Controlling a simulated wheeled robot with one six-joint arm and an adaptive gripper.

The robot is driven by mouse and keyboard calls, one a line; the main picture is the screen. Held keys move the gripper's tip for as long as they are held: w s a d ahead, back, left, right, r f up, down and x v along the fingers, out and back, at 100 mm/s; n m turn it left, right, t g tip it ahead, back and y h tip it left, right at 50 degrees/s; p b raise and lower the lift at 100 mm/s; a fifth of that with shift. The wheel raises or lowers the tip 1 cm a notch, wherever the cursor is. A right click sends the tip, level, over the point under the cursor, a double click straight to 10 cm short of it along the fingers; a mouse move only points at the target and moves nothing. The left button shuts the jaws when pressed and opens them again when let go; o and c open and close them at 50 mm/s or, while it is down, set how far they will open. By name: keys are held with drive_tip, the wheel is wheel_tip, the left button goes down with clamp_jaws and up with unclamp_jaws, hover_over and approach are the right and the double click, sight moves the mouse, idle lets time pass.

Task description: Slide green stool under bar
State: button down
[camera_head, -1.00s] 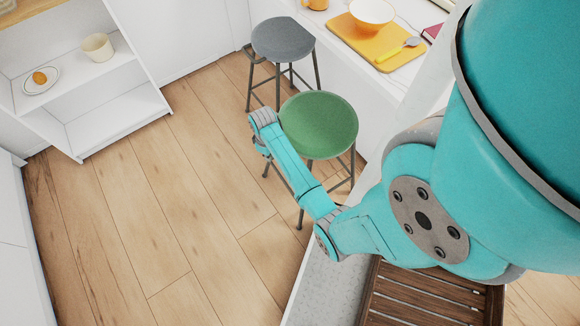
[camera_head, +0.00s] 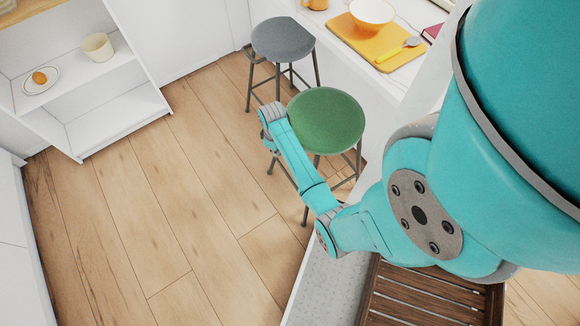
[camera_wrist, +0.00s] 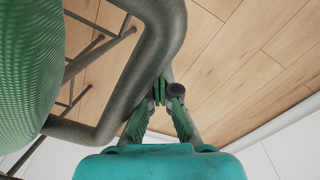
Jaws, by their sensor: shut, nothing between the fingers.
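The green stool (camera_head: 326,121), with a round seat and dark metal legs, stands upright on the wooden floor beside the white bar (camera_head: 345,70). My forearm reaches to the left edge of its seat in the head view, and its wrist end hides my fingers there. In the wrist view the green seat (camera_wrist: 28,60) fills the left side, with a dark bent metal tube (camera_wrist: 150,60) of the stool in the middle. My gripper (camera_wrist: 162,93) is shut and empty, right against or very near that tube; I cannot tell whether they touch.
A grey stool (camera_head: 283,40) stands just behind the green one, by the bar. A white shelf unit (camera_head: 120,115) stands at the left. The floor between is clear.

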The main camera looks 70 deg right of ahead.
drive_tip(key=shift+s+d, duration=0.6)
drive_tip(key=shift+d, duration=0.3)
drive_tip(key=shift+s+d, duration=0.55)
drive_tip(key=shift+d, duration=0.3)
drive_tip(key=shift+w+a, duration=0.7)
drive_tip(key=shift+a, duration=0.35)
drive_tip(key=s+a, duration=0.2)
drive_tip(key=s, duration=0.1)
